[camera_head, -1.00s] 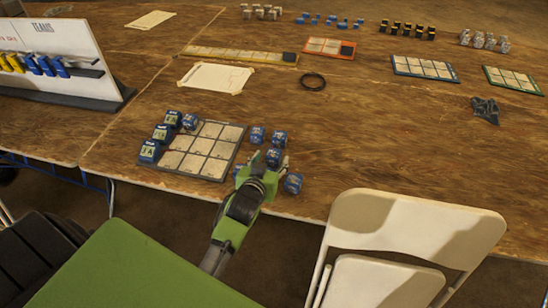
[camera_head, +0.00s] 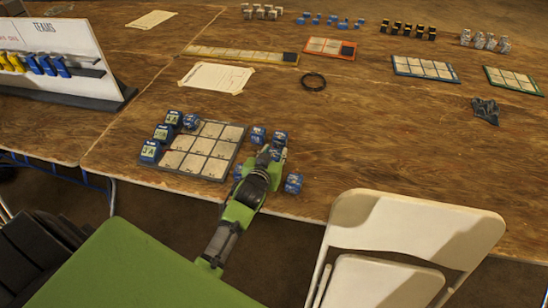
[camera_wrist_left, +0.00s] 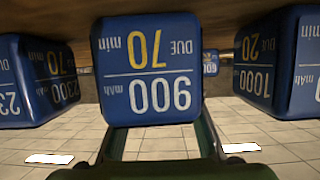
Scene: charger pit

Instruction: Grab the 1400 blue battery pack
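Several blue battery packs stand around the grey-framed grid board (camera_head: 210,150). My left gripper (camera_head: 273,155) is low over the table among the packs right of the board, its fingers apart. In the left wrist view a pack whose inverted label seems to read 900 mAh (camera_wrist_left: 148,70) is directly in front of the fingers. Its contact with them is unclear. Packs labelled about 2300 (camera_wrist_left: 50,80) and 1000 (camera_wrist_left: 285,62) flank it. I cannot read 1400 on any pack. A pack in the head view (camera_head: 293,184) sits just right of the gripper. My right gripper is not in view.
A white folding chair (camera_head: 410,225) stands at the table's front edge. A black ring (camera_head: 313,81), a paper sheet (camera_head: 215,77) and other framed boards (camera_head: 425,69) lie farther back. A team rack (camera_head: 60,65) stands left. The table's right middle is mostly clear.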

